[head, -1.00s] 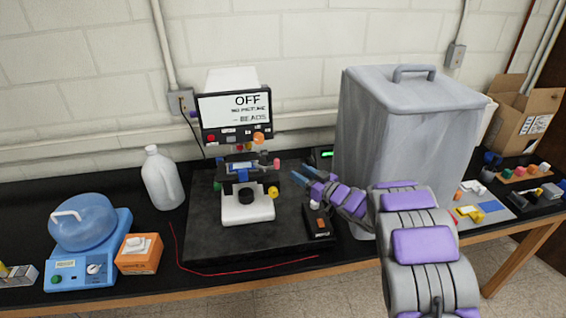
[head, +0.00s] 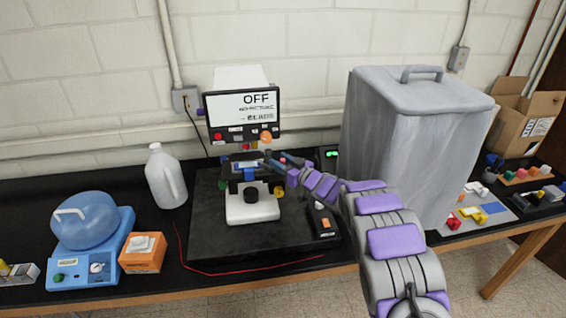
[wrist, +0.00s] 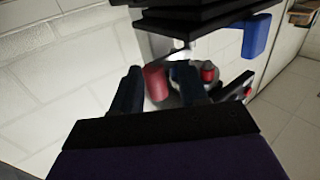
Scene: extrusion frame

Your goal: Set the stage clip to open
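A white microscope (head: 252,205) with a black stage (head: 243,172) stands on a dark mat, a screen reading OFF above it. Coloured knobs sit around the stage. The stage clip is too small to tell apart in the head view. My gripper (head: 281,165) is at the right side of the stage. In the wrist view my gripper (wrist: 157,82) has its two dark fingers apart, with a pinkish-red knob (wrist: 155,83) showing between and beyond them. Whether a finger touches it, I cannot tell. A blue part (wrist: 257,36) shows at the upper right.
A tall grey bin (head: 405,150) stands close on the right of my arm. A small black box with an orange button (head: 323,222) lies at the mat's front right. A white jug (head: 166,178) and a blue centrifuge-like device (head: 88,245) stand on the left.

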